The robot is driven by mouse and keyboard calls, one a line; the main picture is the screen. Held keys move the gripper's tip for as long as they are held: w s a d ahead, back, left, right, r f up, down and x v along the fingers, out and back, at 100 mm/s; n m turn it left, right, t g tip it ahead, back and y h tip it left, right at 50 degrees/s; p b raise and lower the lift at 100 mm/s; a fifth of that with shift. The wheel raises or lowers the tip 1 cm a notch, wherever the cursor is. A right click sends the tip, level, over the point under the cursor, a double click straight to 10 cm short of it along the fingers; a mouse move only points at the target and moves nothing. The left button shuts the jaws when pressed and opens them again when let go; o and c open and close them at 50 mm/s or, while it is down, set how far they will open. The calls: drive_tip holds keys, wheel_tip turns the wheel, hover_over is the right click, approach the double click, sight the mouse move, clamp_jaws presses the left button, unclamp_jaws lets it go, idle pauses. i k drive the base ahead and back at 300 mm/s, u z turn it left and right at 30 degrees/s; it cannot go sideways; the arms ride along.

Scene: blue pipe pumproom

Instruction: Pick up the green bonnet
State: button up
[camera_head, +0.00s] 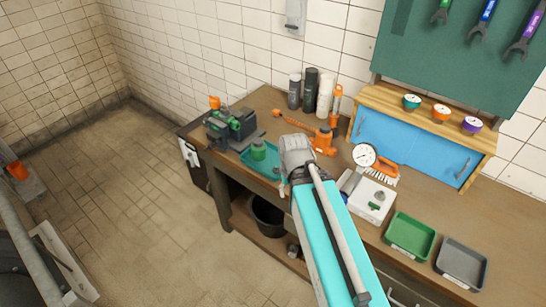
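A green rounded part (258,150), which looks like the green bonnet, stands in a teal tray (249,164) on the wooden workbench, right of the vise. My turquoise arm reaches up from the bottom of the view. Its grey end joint (297,152) is over the bench, just right of the teal tray. My gripper's fingers cannot be made out; the arm's end hides them. The green part stands apart from the visible end of my arm. A small dark piece at the tray's right side is too small to identify.
A dark vise (232,127) with green parts is at the bench's left end. Bottles (310,90), an orange tool (322,139), a gauge (364,156) and a brush (386,170) are behind and right. A green tray (411,236) and grey tray (461,263) look empty.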

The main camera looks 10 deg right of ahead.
sight(258, 148)
drive_tip(key=z, duration=0.35)
drive_tip(key=k, duration=0.8)
drive_tip(key=z, duration=0.15)
drive_tip(key=i, duration=1.15)
drive_tip(key=z, duration=0.1)
